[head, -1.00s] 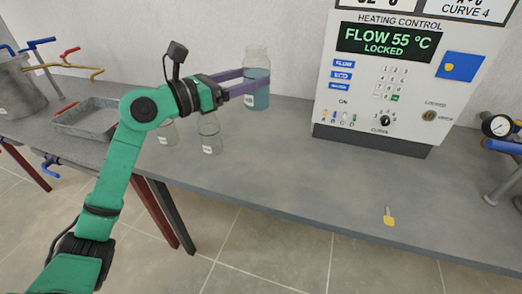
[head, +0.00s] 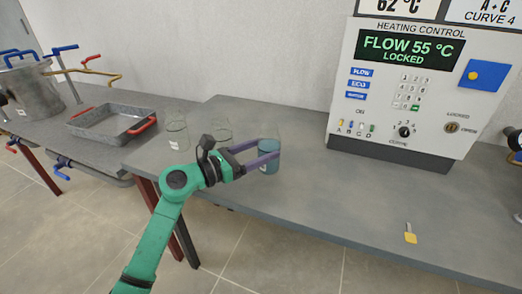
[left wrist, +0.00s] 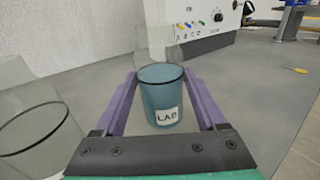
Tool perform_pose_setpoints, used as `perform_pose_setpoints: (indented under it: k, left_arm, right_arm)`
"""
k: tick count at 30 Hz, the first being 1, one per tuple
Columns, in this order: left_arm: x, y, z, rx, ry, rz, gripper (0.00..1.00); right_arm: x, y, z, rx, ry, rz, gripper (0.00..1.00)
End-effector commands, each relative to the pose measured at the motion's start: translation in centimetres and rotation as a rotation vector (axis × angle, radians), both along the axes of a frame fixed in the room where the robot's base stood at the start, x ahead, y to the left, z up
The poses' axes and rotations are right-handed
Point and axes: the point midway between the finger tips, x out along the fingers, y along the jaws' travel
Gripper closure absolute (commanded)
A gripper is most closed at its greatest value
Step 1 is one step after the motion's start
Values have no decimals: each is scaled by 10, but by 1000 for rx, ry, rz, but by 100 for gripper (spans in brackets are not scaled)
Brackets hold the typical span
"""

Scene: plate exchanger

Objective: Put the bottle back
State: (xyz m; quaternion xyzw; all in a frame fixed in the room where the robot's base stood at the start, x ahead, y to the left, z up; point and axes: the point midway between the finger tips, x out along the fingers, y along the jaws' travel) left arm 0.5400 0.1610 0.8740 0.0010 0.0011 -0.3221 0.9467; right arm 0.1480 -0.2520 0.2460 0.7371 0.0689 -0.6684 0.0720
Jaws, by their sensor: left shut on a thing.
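The bottle (head: 269,161) is clear glass with blue liquid and a white label. My left gripper (head: 268,153) is shut on it, with one purple finger on each side. In the left wrist view the bottle (left wrist: 162,98) stands upright between the fingers, its label reading LAB. It is at the grey bench top (head: 330,200), left of the heating control box; I cannot tell whether its base touches the bench. Two empty-looking clear glass bottles stand to its left, one nearer (head: 222,130) and one farther left (head: 177,134). My right gripper is not in view.
The heating control box (head: 400,95) stands at the back right, its display reading FLOW 55 °C LOCKED. A yellow-headed key (head: 410,237) lies near the front edge. A grey tray (head: 100,133) with red handles and a metal pot (head: 30,98) are at left. The bench's middle is clear.

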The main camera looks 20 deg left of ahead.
Motion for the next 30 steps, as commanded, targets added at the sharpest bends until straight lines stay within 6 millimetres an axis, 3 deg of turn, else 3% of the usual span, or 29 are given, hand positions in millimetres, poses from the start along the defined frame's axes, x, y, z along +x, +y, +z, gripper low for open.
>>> perform_pose_setpoints:
  k: [2, 3, 4, 5, 15, 17, 24, 30]
  left_arm:
    - [0, 0, -1, 0, -2, 0, 82]
    - [0, 0, -1, 0, 0, 0, 15]
    - [0, 0, -1, 0, 0, 0, 4]
    - [0, 0, -1, 0, 0, 0, 0]
    - [-2, 2, 1, 1, 1, 1, 0]
    - [-10, 8, -2, 2, 2, 2, 0]
    - [-61, 46, -4, 4, 4, 0, 0]
    - [-91, 70, -1, 0, 2, 0, 0]
  right_arm:
    - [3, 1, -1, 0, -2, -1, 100]
    - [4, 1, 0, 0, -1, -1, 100]
    - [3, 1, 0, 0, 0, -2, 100]
    - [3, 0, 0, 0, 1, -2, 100]
    - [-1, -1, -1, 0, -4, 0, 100]
    - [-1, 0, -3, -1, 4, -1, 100]
    - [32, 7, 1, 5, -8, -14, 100]
    - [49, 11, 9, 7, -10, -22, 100]
